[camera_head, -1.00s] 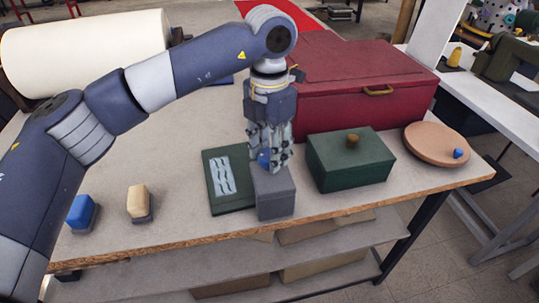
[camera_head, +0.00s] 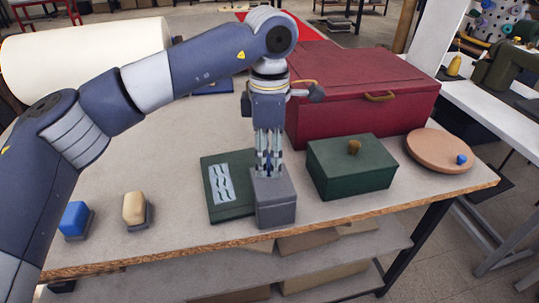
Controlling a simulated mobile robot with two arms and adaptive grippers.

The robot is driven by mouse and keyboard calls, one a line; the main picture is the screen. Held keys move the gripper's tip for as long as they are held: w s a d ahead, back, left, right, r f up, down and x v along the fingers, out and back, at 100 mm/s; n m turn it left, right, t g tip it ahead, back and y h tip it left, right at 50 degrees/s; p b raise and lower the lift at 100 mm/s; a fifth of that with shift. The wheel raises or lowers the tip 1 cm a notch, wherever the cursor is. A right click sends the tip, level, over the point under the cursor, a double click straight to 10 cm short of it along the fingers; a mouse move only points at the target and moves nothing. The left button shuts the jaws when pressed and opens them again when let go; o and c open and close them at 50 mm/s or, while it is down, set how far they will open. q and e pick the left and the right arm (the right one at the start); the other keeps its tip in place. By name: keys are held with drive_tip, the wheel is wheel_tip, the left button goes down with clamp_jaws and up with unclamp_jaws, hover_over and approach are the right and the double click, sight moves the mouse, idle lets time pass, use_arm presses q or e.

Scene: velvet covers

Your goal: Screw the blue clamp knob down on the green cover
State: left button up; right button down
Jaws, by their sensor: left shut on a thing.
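My left gripper (camera_head: 268,172) points straight down over a small grey box (camera_head: 276,210) near the table's front edge. It is shut on a small blue knob (camera_head: 266,167) at the top of this box. The fingers hide most of the knob, and I cannot tell whether it is seated or turned tight. A flat dark green piece (camera_head: 229,207) with a pale wavy patch lies just left of the box. A green box with a lid (camera_head: 352,170) and a brass knob stands to the right. I cannot tell which green piece is the cover. My right gripper is not in view.
A large red chest (camera_head: 350,90) stands close behind the gripper. A round tan disc (camera_head: 436,146) with a blue knob lies at the right. Blue (camera_head: 75,217) and beige (camera_head: 135,207) blocks stand at the front left. The table's middle left is clear.

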sight(270, 160)
use_arm(q)
drive_tip(key=shift+m, duration=0.4)
drive_tip(key=o, duration=1.1)
drive_tip(key=shift+c, duration=0.2)
drive_tip(key=shift+r, duration=0.1)
wheel_tip(270, 160, up, 12)
